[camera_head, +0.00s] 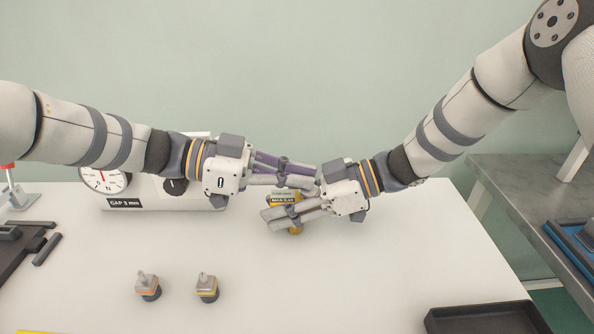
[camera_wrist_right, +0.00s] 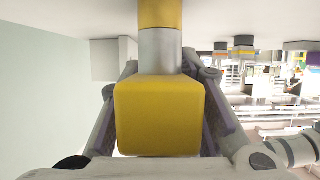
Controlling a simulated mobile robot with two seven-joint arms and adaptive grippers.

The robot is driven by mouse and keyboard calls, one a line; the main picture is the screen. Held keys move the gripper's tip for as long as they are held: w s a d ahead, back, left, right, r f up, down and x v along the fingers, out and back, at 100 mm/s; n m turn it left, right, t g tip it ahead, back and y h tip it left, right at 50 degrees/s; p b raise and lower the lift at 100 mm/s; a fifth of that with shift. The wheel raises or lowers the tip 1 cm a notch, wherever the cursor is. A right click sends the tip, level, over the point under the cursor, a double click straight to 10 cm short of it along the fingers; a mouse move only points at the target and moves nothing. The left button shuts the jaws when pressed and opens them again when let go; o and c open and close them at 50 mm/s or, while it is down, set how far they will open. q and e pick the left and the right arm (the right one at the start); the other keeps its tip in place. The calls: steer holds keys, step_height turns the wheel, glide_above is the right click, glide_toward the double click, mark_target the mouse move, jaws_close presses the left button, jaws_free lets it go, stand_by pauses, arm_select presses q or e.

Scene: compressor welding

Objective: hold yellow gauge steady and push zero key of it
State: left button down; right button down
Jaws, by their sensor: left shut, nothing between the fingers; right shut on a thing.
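The yellow gauge (camera_head: 284,198) is at the middle of the table in the head view, partly hidden by my grippers. Its dark label or display strip faces up. In the right wrist view its yellow block (camera_wrist_right: 160,115) fills the middle, with a grey and yellow stem beyond it. My right gripper (camera_head: 268,217) comes from the right and is shut on the gauge, a finger on either side. My left gripper (camera_head: 312,179) reaches across from the left, shut and empty, its fingertips above the gauge and close to my right gripper's body. The zero key cannot be made out.
A white box with a round dial (camera_head: 105,181) and a "GAP 3 mm" label stands behind my left arm. Two small grey fittings (camera_head: 148,285) (camera_head: 207,287) stand at the front left. A black tray (camera_head: 488,318) lies at the front right. The table centre front is clear.

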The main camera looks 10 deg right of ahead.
mark_target(296, 198)
arm_select(q)
steer(key=shift+f, duration=0.65)
steer(key=shift+a, duration=0.1)
step_height(296, 198, up, 5)
steer(key=v, duration=0.9)
steer(key=shift+a, duration=0.4)
arm_select(e)
steer(key=shift+f, duration=0.1)
arm_select(q)
steer(key=shift+w+r, duration=0.1)
arm_select(e)
steer(key=c, duration=1.1)
jaws_free()
